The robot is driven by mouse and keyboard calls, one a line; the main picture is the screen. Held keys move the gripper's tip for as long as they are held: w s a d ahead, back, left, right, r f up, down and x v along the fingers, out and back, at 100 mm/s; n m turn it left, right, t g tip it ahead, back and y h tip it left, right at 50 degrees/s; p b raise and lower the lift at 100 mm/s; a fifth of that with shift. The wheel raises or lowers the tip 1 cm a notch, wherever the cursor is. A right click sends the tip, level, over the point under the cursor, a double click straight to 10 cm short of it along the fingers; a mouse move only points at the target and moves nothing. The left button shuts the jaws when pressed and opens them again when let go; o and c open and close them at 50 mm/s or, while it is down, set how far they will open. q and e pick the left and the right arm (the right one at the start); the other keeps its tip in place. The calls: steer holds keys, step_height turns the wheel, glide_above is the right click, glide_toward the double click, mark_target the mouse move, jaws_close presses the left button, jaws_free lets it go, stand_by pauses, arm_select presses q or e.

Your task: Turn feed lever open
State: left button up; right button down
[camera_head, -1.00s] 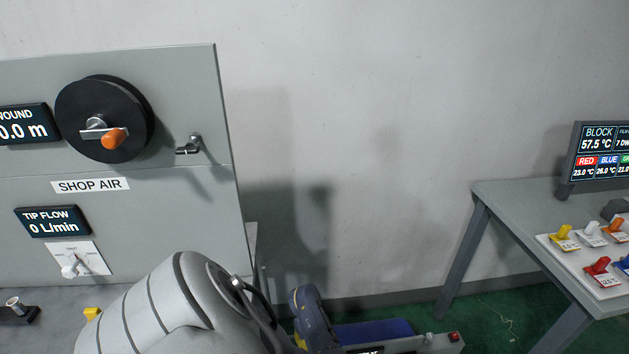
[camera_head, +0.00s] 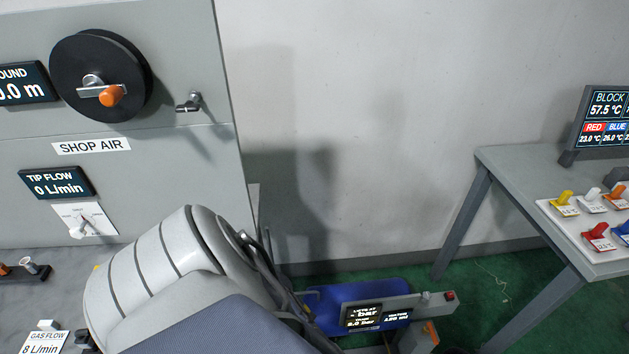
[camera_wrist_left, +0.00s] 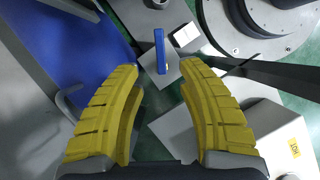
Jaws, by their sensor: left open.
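In the left wrist view, a small upright blue handle (camera_wrist_left: 160,48) stands on a grey plate between and beyond my fingertips. It looks like a lever, but I cannot tell for sure that it is the feed lever. My left gripper (camera_wrist_left: 160,69) has two yellow fingers, spread apart with nothing between them. The handle is apart from both fingers. In the head view my grey arm covers the lower middle, and neither the left gripper's fingers nor the blue handle can be made out. My right gripper is in neither view.
A table (camera_head: 510,165) with coloured levers stands right. Large grey round parts (camera_wrist_left: 262,25) lie near the right finger.

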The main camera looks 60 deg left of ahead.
arm_select(q)
steer(key=x, duration=1.1)
steer(key=shift+w+f, duration=0.1)
steer(key=shift+f, duration=0.15)
steer(key=shift+c, duration=0.5)
jaws_close()
